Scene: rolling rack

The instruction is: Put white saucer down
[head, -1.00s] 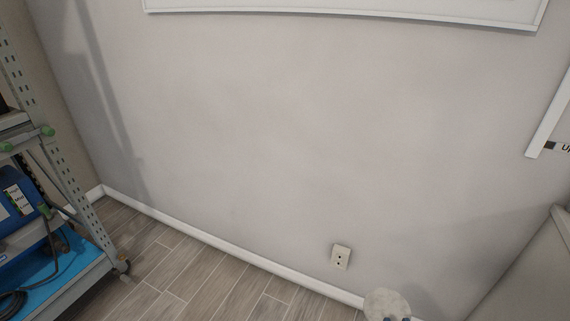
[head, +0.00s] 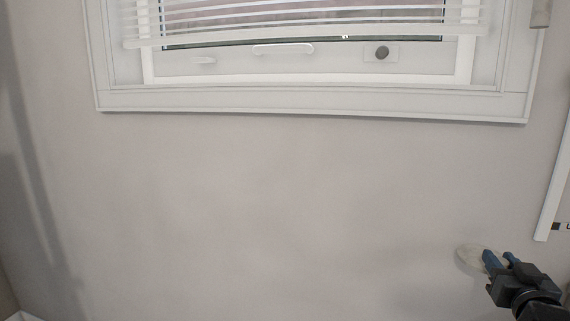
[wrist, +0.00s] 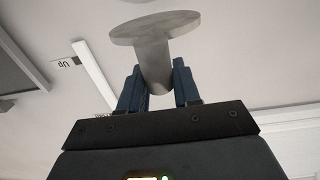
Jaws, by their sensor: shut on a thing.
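The white saucer (head: 468,256) shows as a pale round disc at the lower right of the head view, partly hidden by my gripper (head: 497,259). My gripper is shut on it. In the wrist view, the saucer (wrist: 155,27) is a greyish disc with a stem-like part running down between the two blue fingers of my gripper (wrist: 156,72). It is held up in the air against the wall. No surface shows under it.
A plain grey wall (head: 230,200) fills most of the head view. A white-framed window (head: 310,100) with blinds is above. A white vertical trim strip (head: 555,185) stands at the right edge. No table or shelf is in view.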

